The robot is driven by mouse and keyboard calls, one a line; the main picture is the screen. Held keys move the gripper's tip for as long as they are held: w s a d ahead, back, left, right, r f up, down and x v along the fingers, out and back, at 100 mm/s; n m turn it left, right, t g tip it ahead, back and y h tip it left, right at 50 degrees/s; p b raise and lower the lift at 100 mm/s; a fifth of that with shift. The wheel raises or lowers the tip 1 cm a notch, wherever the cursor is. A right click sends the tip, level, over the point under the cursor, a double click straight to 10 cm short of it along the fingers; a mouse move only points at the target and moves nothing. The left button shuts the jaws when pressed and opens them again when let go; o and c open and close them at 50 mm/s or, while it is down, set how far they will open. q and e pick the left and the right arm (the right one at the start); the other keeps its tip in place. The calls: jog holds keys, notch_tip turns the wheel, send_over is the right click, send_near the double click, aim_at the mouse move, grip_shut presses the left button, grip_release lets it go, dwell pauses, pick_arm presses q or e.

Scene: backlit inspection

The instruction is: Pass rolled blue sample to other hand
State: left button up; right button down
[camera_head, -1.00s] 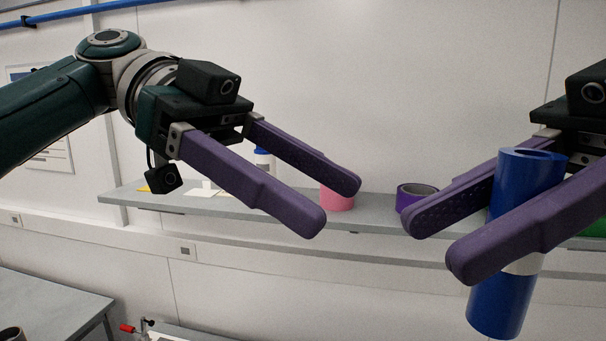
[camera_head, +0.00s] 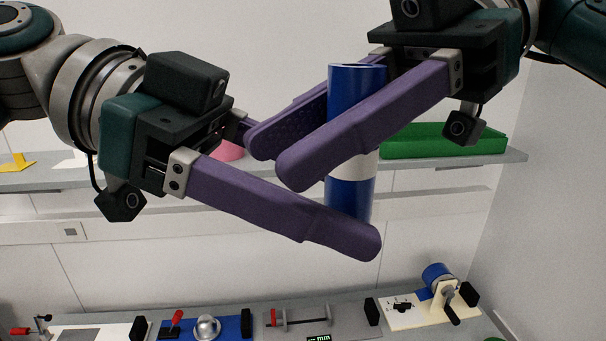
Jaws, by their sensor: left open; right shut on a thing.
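The rolled blue sample (camera_head: 347,98) is a nearly upright blue tube with a white band low on it. My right gripper (camera_head: 276,158), its arm from the right, is shut on the tube above the band. My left gripper (camera_head: 352,205), its arm from the left, is open lower down. Its near finger passes in front of the tube's lower end. Its far finger is mostly hidden behind the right gripper and the tube, so I cannot tell whether it touches the tube.
A shelf behind carries a green tray (camera_head: 440,140) and a pink object (camera_head: 229,151), partly hidden by my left gripper. A lower bench holds several instruments, among them a blue-drum device (camera_head: 437,275) and a metal ball on a blue base (camera_head: 207,327).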

pick_arm(q)
jog(key=shift+c, duration=0.4)
grip_shut()
pick_arm(e)
jog(key=shift+s, duration=0.1)
jog(key=shift+c, duration=2.3)
grip_release()
